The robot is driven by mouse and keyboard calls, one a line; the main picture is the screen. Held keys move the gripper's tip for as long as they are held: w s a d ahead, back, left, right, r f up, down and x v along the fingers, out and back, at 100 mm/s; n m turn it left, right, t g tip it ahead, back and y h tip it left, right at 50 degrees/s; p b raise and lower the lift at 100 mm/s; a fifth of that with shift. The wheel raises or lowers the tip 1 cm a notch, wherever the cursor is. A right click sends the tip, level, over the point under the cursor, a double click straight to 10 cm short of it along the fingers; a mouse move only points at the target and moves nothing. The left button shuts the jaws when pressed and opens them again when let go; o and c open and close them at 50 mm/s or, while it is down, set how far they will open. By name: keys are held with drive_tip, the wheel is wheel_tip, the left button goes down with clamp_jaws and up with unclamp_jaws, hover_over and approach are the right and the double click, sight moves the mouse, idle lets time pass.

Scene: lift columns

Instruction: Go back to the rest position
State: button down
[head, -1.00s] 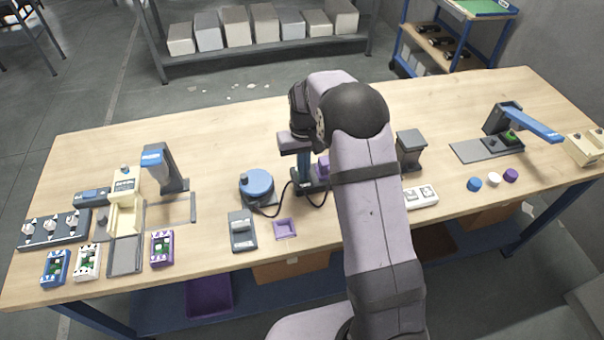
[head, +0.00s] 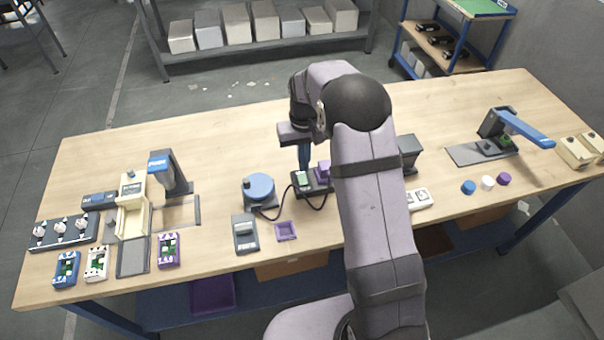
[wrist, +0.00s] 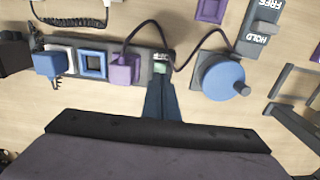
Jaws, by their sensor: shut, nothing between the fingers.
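My gripper (head: 304,166) is above the middle of the workbench (head: 240,125), pointing down, with its blue fingers together and nothing between them. My arm hides part of the bench right of the gripper.
A blue round knob unit (head: 258,187) stands left of the gripper, joined by a dark cable. A purple block (head: 323,172) and a grey post (head: 408,150) stand to the right. A purple tray (head: 286,231) lies in front. The bench's back strip is clear.

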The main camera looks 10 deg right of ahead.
drive_tip(key=shift+r, duration=0.55)
drive_tip(key=shift+g, duration=0.6)
drive_tip(key=s+f, duration=0.1)
drive_tip(key=s, duration=0.1)
drive_tip(key=s+f, duration=0.4)
drive_tip(key=s, duration=0.1)
drive_tip(key=shift+f, duration=0.1)
drive_tip(key=shift+g, duration=0.5)
drive_tip(key=s, duration=0.7)
drive_tip(key=shift+s+f, duration=0.1)
drive_tip(key=shift+f, duration=0.05)
drive_tip(key=s+r, duration=0.3)
drive_tip(key=s, duration=0.5)
drive_tip(key=s+r, duration=0.3)
drive_tip(key=s, duration=0.4)
wheel_tip(320, 180, up, 4)
drive_tip(key=w+t, duration=0.2)
wheel_tip(320, 180, down, 16)
drive_tip(key=b, duration=1.5)
drive_tip(key=shift+w+a+b, duration=0.15)
drive_tip(key=shift+a+b, duration=0.1)
drive_tip(key=shift+b, duration=0.1)
